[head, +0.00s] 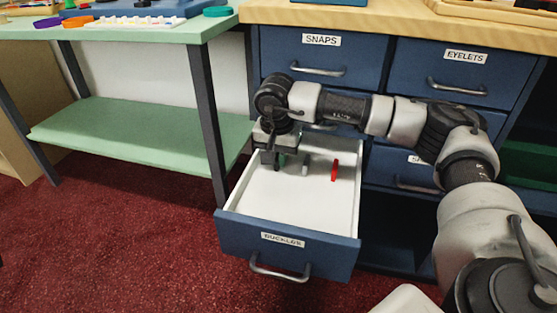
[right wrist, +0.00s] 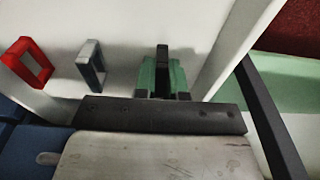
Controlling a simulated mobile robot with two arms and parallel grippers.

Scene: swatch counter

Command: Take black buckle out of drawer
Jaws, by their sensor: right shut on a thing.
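The blue drawer (head: 235,235) labelled BUCKLES is pulled open and has a white inside. My right gripper (head: 272,157) reaches down into its back left part. In the right wrist view its green-padded fingers (right wrist: 162,80) are shut on the black buckle (right wrist: 162,56), which stands upright between them. In the head view the gripper largely hides this buckle. A grey buckle (right wrist: 90,62) and a red buckle (right wrist: 27,62) stand to one side, apart from the fingers. The red buckle also shows in the head view (head: 335,170). My left gripper is not in view.
The cabinet has shut drawers labelled SNAPS (head: 300,60) and EYELETS (head: 440,75) above, under a wooden top (head: 400,25). A green table (head: 130,33) with a lower shelf (head: 140,132) stands close on the left. The front of the drawer floor is clear.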

